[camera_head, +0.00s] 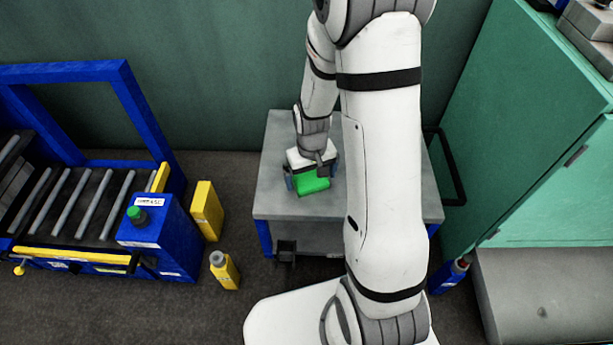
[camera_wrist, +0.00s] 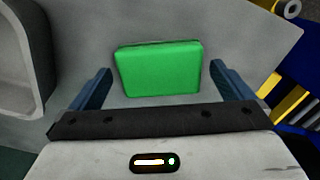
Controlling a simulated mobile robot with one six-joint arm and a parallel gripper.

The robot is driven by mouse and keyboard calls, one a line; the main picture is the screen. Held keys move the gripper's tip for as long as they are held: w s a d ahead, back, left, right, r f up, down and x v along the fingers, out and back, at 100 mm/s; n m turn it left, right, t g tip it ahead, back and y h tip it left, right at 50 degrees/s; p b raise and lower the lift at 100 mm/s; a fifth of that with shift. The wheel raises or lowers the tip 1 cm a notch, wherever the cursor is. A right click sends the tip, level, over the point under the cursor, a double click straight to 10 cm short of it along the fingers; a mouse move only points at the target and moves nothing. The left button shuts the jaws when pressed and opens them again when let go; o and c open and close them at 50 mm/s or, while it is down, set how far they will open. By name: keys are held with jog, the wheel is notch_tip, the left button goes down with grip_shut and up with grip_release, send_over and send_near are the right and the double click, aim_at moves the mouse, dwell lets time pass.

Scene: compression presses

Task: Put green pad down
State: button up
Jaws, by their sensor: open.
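The green pad (camera_wrist: 158,70) lies on the grey top of a cart (camera_head: 275,205). In the wrist view it sits between the two blue fingers of my gripper (camera_wrist: 160,82), with a gap on each side. My gripper is open and not touching the pad's sides. In the head view the green pad (camera_head: 312,185) shows just in front of my gripper (camera_head: 307,180), partly covered by it. My arm hides the right part of the cart top.
A blue-framed roller conveyor (camera_head: 90,205) stands at the left, with a yellow box (camera_head: 207,210) and a yellow bottle (camera_head: 225,270) on the floor beside it. A green cabinet (camera_head: 530,110) stands at the right. The cart top left of the pad is bare.

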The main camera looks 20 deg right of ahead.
aim_at(311, 180)
notch_tip(311, 180, up, 12)
jog(key=f+p, duration=0.1)
jog(key=p, duration=0.3)
jog(key=s+a+r+t, duration=0.1)
jog(key=s+r, duration=1.1)
jog(key=s, duration=0.1)
jog(key=shift+s+r+m, duration=0.3)
jog(key=shift+r+m, duration=0.1)
jog(key=shift+a, duration=0.1)
